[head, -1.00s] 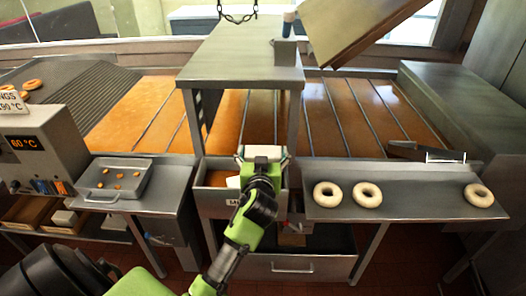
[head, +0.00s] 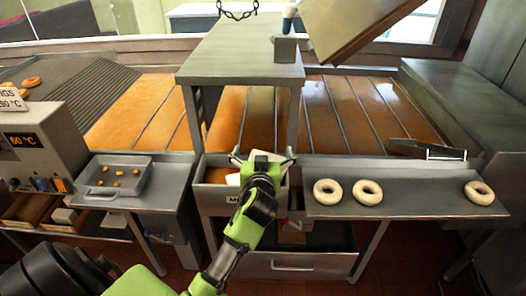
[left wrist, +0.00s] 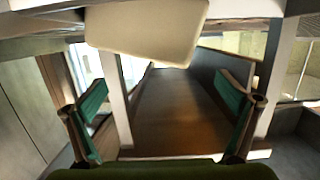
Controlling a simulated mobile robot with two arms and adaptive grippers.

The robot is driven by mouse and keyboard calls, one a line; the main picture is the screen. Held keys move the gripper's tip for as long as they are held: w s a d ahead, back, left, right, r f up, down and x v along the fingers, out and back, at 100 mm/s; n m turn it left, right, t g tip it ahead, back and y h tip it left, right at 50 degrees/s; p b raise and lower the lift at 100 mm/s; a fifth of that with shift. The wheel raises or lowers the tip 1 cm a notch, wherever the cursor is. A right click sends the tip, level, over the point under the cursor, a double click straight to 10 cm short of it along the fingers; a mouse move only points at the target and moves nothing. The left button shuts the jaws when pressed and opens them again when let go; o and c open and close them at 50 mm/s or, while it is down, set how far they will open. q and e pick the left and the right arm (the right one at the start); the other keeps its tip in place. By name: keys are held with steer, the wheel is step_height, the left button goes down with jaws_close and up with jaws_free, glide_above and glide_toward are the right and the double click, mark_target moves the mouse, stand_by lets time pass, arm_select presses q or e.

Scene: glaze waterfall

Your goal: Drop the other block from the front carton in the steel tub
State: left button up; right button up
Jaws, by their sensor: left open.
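My left gripper (head: 264,157) is open above the steel tub (head: 214,202), its fingers spread wide. A pale, smooth block (left wrist: 145,30) shows at the top of the left wrist view, slightly tilted and apart from both fingers; part of it is cut off by the frame edge. I cannot tell if it rests on anything. In the head view, a white block (head: 232,180) shows in the tub beside my wrist, and my arm hides much of the tub's inside. Brown cartons stand low at the left, the nearer one (head: 58,229) with a pale block (head: 65,215) in it. My right gripper is not in view.
A raised steel shelf (head: 238,60) stands behind the tub. A small steel tray (head: 113,188) with orange bits sits at left. A steel ledge with several pale rings (head: 368,192) is at right. An open drawer (head: 290,262) is below.

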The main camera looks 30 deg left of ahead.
arm_select(q)
steer(key=v, duration=1.2)
stand_by(0.4)
